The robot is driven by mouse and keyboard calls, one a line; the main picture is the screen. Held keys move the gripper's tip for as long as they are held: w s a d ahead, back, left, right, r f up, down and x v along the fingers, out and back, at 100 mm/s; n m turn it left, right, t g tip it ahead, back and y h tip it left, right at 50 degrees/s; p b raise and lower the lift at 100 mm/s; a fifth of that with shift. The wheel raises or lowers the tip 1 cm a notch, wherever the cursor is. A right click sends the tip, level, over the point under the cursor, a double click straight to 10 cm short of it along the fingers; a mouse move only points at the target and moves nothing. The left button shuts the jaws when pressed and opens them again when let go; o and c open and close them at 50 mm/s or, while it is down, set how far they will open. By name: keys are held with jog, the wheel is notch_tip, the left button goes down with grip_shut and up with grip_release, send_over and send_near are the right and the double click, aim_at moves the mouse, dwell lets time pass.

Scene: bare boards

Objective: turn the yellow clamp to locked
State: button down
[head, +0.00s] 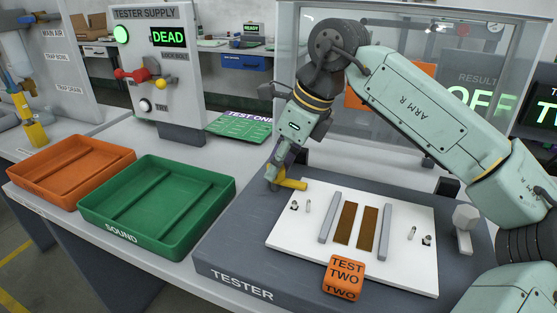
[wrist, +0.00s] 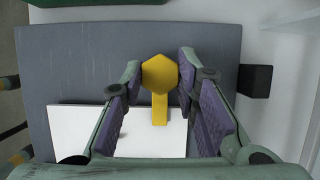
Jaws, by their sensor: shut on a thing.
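The yellow clamp (head: 293,184) stands on the grey tester base (head: 240,238), at the far left corner of the white plate (head: 400,275). In the wrist view the clamp (wrist: 160,108) shows a hexagonal head and a bar that points down the picture, over the white plate's edge. My gripper (head: 276,177) reaches down to the clamp from above and is shut on it. In the wrist view my gripper's (wrist: 160,76) purple pads stand on both sides of the hexagonal head. In the head view the fingers hide part of the clamp.
A pale clamp (head: 465,222) stands on the right side of the base. An orange block (head: 344,279) marked TEST TWO sits at the plate's front edge. A green tray (head: 150,232) and an orange tray (head: 38,196) lie left. A clear screen (head: 300,110) rises behind.

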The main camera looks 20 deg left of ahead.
aim_at(301, 185)
dwell(0.4)
jog(key=c, duration=1.2)
grip_release()
jog(key=shift+c, duration=0.2)
jog(key=v, duration=1.2)
jog(key=shift+s, duration=0.15)
